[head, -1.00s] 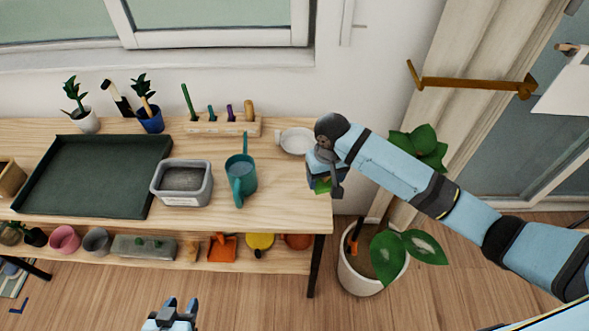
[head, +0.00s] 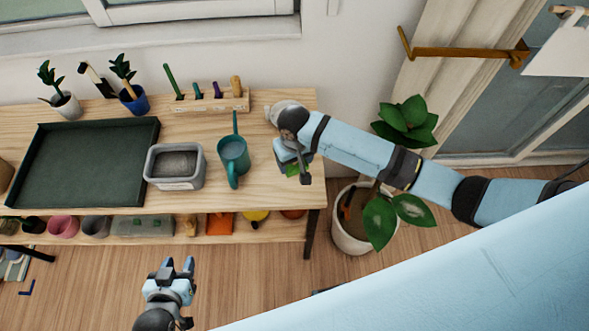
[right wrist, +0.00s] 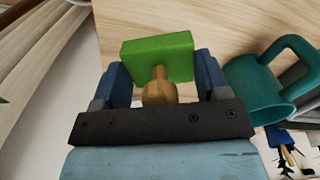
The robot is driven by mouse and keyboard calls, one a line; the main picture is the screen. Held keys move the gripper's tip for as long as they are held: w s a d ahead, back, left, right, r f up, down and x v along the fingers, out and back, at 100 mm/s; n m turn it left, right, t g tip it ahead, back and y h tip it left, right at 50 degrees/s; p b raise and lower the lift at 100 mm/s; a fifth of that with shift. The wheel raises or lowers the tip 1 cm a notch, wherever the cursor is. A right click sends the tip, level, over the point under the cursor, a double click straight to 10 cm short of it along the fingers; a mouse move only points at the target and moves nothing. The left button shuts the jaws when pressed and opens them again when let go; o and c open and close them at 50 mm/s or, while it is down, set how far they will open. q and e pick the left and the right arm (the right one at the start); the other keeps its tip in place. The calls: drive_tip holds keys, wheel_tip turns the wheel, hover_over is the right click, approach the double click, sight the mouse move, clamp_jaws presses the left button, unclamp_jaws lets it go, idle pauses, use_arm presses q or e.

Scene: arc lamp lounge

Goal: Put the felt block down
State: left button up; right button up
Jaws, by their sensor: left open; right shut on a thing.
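The felt block (right wrist: 157,58) is a bright green block with a turned wooden handle. In the head view only a bit of green shows beneath the right gripper (head: 296,168), which is over the right end of the wooden table (head: 262,188). I cannot tell whether the block touches the tabletop. My left gripper (head: 178,266) is open and empty, in front of the table and low in the view.
A teal watering can (head: 233,158) stands left of the right gripper. A grey tub (head: 174,181), a dark green tray (head: 85,165) and a tool rack (head: 208,104) are further left. A white dish (head: 282,106) is behind the gripper. A potted plant (head: 352,234) stands right of the table.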

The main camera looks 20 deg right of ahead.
sight(295, 178)
drive_tip(key=shift+f, duration=3.05)
drive_tip(key=o, duration=0.8)
drive_tip(key=shift+f, duration=0.15)
drive_tip(key=shift+o, duration=0.2)
